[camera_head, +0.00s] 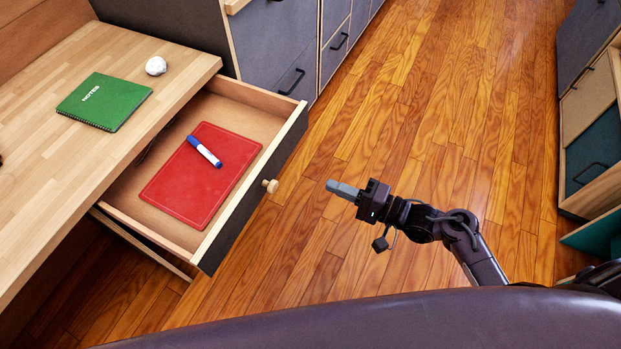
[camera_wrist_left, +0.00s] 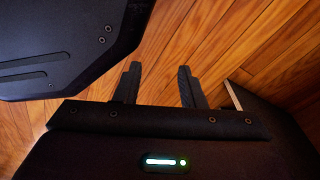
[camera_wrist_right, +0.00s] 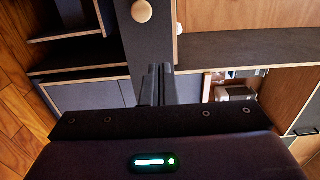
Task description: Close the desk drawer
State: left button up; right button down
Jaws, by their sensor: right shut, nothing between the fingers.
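The desk drawer (camera_head: 252,181) is pulled out from under the wooden desk (camera_head: 60,175). It has a dark front and a round wooden knob (camera_head: 270,185). Inside lie a red folder or book (camera_head: 180,195) and a blue-and-white marker (camera_head: 204,151) on top of it. My right gripper (camera_head: 333,186) is shut and empty, to the right of the knob and apart from it. In the right wrist view the knob (camera_wrist_right: 141,11) shows above the closed fingers (camera_wrist_right: 160,80). My left gripper (camera_wrist_left: 158,85) shows only in the left wrist view, fingers apart, with nothing between them.
A green notebook (camera_head: 104,102) and a crumpled white ball (camera_head: 156,66) lie on the desk. Grey cabinets (camera_head: 275,45) stand behind the drawer, and more cabinets (camera_head: 592,130) line the right side. The wooden floor (camera_head: 440,110) between is clear.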

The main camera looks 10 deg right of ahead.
aim_at(273, 161)
jog(key=x, duration=1.2)
jog(key=shift+w+a+b, duration=0.1)
jog(key=shift+b, duration=0.2)
jog(key=shift+w+a, duration=0.3)
jog(key=shift+a, duration=0.15)
pick_arm(q)
jog(key=shift+w+d+r, duration=0.1)
jog(key=shift+w+r, duration=0.05)
jog(key=shift+w, duration=0.25)
jog(key=shift+w+d+r, duration=0.1)
jog(key=shift+w+r, duration=0.05)
jog(key=shift+w, duration=0.25)
jog(key=shift+a, duration=0.1)
pick_arm(e)
jog(key=shift+w+a, duration=0.1)
